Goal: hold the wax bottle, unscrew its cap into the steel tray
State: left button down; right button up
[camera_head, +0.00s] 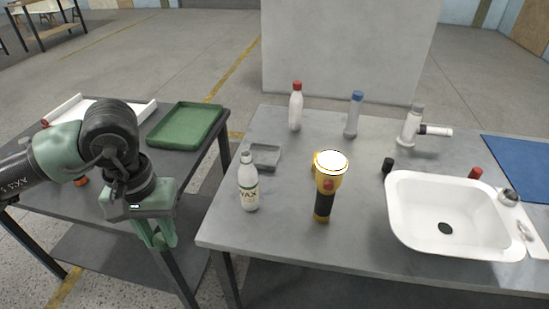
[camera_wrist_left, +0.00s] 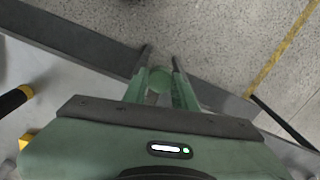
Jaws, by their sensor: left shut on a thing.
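The wax bottle (camera_head: 249,190), white with a "WAX" label and a greyish top, stands upright on the grey table near its left edge. The steel tray (camera_head: 265,156), small and grey, lies just behind it. My left gripper (camera_head: 160,238) is left of the bottle, apart from it, over the gap by the table's left edge. In the left wrist view its fingers (camera_wrist_left: 160,75) are shut on a small round green thing (camera_wrist_left: 160,80), which I cannot identify. My right gripper is not in view.
A yellow and black flashlight (camera_head: 323,200) stands right of the bottle. Behind are a red-capped bottle (camera_head: 296,112) and a blue-capped bottle (camera_head: 353,118). A white sink basin (camera_head: 400,215) is at the right. A green tray (camera_head: 185,126) lies on the left table.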

aim_at(248, 183)
jog(key=i+j+z, duration=0.1)
jog(key=z, duration=0.3)
jog(key=i+j+z, duration=0.1)
jog(key=z, duration=0.25)
jog(key=j+z, duration=0.2)
jog(key=z, duration=0.2)
jog(key=i+j+z, duration=0.1)
jog(key=z, duration=0.3)
jog(key=j, duration=0.7)
